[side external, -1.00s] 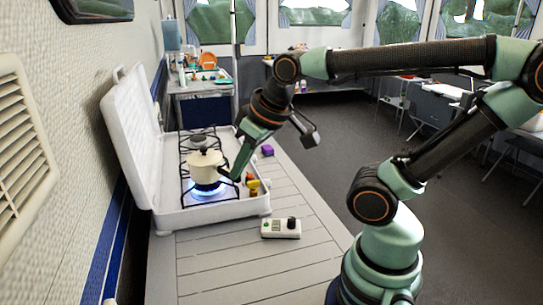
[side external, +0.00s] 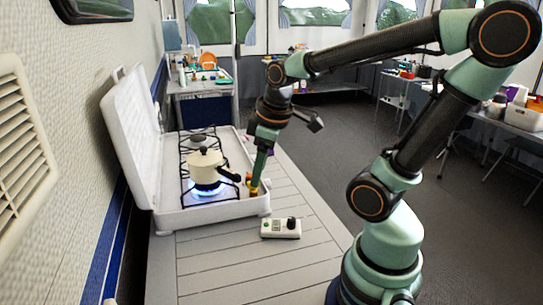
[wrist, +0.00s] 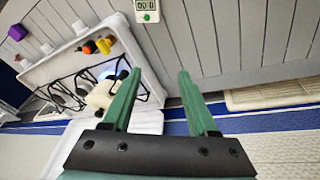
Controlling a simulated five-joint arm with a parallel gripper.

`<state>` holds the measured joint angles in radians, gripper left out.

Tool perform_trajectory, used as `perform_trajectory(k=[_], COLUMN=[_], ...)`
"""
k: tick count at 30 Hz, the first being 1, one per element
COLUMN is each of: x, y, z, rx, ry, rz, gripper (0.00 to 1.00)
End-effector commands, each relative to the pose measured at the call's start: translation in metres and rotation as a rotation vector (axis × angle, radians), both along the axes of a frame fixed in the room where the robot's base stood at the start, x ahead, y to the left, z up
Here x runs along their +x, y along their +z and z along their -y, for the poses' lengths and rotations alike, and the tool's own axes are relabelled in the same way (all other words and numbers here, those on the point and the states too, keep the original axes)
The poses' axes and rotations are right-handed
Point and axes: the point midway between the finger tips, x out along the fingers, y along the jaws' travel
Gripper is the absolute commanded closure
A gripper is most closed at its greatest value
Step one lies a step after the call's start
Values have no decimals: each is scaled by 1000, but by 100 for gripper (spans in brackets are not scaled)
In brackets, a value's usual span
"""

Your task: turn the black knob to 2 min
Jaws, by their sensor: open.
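The black knob (side external: 291,222) stands on the right end of a small white timer box (side external: 272,229) on the slatted table. In the wrist view the timer (wrist: 146,6) is cut off at the top edge, showing its display and a green button; the knob is not visible there. My gripper (side external: 252,189) points down near the stove's front controls, behind the timer and a little left of it. In the wrist view my gripper (wrist: 158,76) has its two green fingers apart with nothing between them.
A cream pot (side external: 204,168) with a dark handle sits on the lit burner of a white camping stove (side external: 215,212) with its lid raised. Orange and yellow knobs (wrist: 104,46) are on the stove's front. A purple block (wrist: 82,27) lies nearby. The table around the timer is clear.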

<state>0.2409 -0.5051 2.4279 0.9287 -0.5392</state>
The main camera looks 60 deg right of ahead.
Motion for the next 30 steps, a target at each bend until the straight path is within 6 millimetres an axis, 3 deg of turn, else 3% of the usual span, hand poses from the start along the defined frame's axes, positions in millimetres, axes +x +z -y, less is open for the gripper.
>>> perform_trajectory(k=[1,6,12,20,30], x=[-4,-22,-38,-43,-44], y=[-10,-35,-54,-70,-127], z=[17,59,86,91,90], rx=[-14,-26,-1,9,11], ry=[45,242,400,447,446], rz=[-57,-199,-279,-297,-298], gripper=[41,41,41,41,41])
